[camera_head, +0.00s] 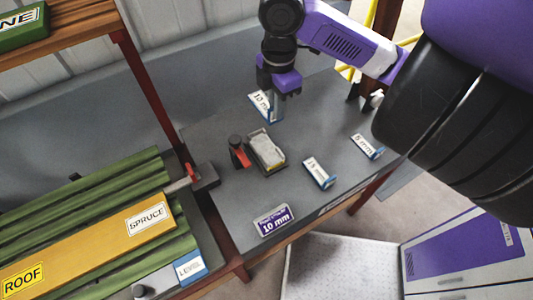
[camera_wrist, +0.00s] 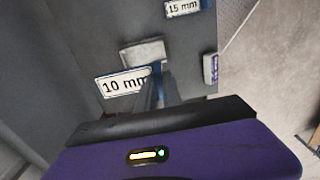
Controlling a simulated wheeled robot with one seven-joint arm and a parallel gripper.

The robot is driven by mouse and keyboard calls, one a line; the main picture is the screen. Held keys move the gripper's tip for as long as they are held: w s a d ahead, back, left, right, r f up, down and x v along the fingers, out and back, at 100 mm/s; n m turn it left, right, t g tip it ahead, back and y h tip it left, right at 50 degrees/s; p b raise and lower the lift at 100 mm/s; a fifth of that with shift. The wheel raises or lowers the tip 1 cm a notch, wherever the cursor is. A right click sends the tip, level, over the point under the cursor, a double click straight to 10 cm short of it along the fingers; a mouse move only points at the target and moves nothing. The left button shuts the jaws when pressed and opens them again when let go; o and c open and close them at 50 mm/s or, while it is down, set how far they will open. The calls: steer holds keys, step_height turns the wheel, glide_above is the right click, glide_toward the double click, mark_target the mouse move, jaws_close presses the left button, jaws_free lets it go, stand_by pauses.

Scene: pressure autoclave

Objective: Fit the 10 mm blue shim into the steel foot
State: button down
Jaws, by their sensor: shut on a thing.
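The blue shim with a white "10 mm" label (camera_head: 260,104) is at the back of the grey bench in the head view. In the wrist view its label (camera_wrist: 122,84) shows at the left of my fingers. My gripper (camera_head: 277,95) points down and is shut on this shim; I cannot tell whether the shim touches the bench. The steel foot (camera_head: 267,152), a pale block on a dark base, sits in front of the shim, apart from it. The foot also shows in the wrist view (camera_wrist: 144,51), just beyond the shim, which partly hides its near side.
A red and black clamp or knob (camera_head: 238,152) stands left of the foot. A 15 mm shim (camera_head: 319,172) and a smaller-numbered shim (camera_head: 367,147) stand to the right. A purple "10 mm" sign (camera_head: 274,220) is at the front edge. Green and yellow beams (camera_head: 95,240) lie left.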

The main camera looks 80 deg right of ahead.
step_height(320, 180, down, 19)
steer(key=b, duration=0.2)
steer(key=shift+f+b, duration=0.15)
steer(key=shift+b, duration=0.25)
steer(key=shift+f+b, duration=0.25)
steer(key=shift+b, duration=0.05)
steer(key=c, duration=1.5)
jaws_free()
steer(key=shift+r, duration=0.1)
steer(key=shift+r, duration=0.15)
